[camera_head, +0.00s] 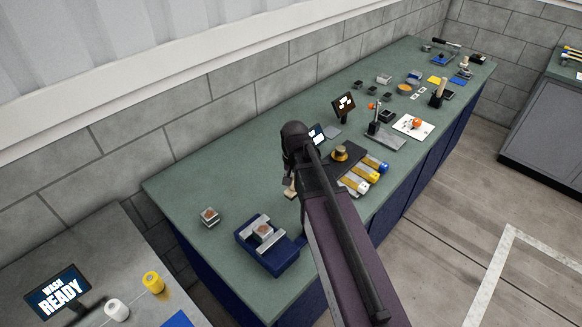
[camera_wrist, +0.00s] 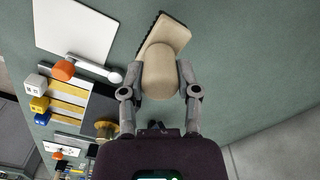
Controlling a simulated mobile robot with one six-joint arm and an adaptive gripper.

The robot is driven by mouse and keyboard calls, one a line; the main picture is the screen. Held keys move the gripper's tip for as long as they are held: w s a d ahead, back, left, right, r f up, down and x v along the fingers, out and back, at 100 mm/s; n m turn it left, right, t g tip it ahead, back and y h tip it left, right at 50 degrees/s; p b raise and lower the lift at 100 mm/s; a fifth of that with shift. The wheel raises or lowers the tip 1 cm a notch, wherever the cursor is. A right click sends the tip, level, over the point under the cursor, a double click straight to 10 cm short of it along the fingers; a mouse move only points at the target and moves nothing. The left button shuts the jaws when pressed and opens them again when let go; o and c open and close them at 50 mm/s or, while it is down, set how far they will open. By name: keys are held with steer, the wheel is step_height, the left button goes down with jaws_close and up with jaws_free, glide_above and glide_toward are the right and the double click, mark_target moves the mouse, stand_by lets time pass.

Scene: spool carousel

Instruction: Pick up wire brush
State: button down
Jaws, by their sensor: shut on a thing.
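The wire brush (camera_wrist: 165,38) has a beige, wood-coloured body with a dark bristle edge at its far left side. It is at the top middle of the wrist view. My gripper (camera_wrist: 159,72) has one finger on each side of the brush's rounded near end and is shut on it. In the head view, a small beige part of the brush (camera_head: 290,193) shows beside my gripper (camera_head: 288,186), over the green bench. My arm hides much of that area. I cannot tell whether the brush still touches the bench.
A blue vise (camera_head: 281,258) holds a small block near the bench's front edge. Another block (camera_head: 210,216) stands left of it. A dark tray (camera_head: 348,163) with yellow strips and coloured ends lies right of my arm. The green bench (camera_head: 185,185) is clear behind the vise.

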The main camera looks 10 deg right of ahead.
steer(key=s, duration=0.6)
steer(key=shift+s+r, duration=0.35)
steer(key=c, duration=1)
jaws_free()
steer(key=c, duration=0.3)
steer(key=shift+c, duration=0.2)
